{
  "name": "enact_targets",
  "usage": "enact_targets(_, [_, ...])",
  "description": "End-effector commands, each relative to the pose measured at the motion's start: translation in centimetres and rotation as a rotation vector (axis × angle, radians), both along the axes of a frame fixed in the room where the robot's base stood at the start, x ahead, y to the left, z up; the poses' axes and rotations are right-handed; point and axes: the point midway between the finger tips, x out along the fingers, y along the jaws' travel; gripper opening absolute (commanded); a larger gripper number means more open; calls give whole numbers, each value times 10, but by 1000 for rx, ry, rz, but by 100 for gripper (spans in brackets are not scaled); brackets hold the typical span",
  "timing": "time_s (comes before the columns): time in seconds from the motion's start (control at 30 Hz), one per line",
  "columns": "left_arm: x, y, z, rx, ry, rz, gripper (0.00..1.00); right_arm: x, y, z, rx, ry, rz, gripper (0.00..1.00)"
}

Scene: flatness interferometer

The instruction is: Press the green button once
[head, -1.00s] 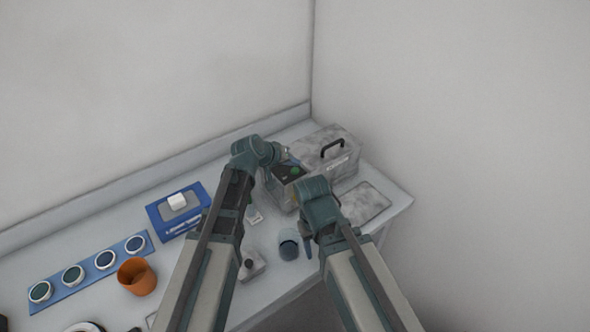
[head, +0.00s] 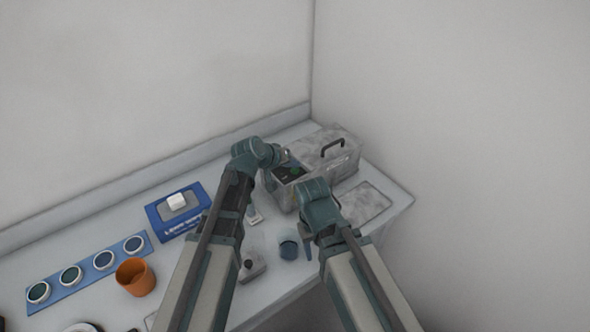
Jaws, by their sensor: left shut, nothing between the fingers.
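The green button (head: 296,169) shows as a small green spot on the dark top panel of a grey marbled instrument box (head: 284,200) toward the back right of the bench. My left gripper (head: 285,156) is at the end of the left arm, just above and beside the panel, near the green button. It is shut with nothing in it. Whether it touches the button I cannot tell. My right gripper (head: 307,244) hangs low in front of the box, mostly hidden behind its own wrist, so its jaws cannot be made out.
A grey case with a black handle (head: 332,149) adjoins the box, and a flat grey plate (head: 365,203) lies right of it. A blue-grey cup (head: 288,246), orange cup (head: 136,277), blue box (head: 180,212) and blue strip with round pieces (head: 88,272) occupy the bench.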

Motion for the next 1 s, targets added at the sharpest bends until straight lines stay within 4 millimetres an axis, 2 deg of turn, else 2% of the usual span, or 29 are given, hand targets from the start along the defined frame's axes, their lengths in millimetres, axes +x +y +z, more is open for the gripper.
enact_targets(1.0, [0,0,-9,0,0,0,0,0,0,-9,0,0,0,50])
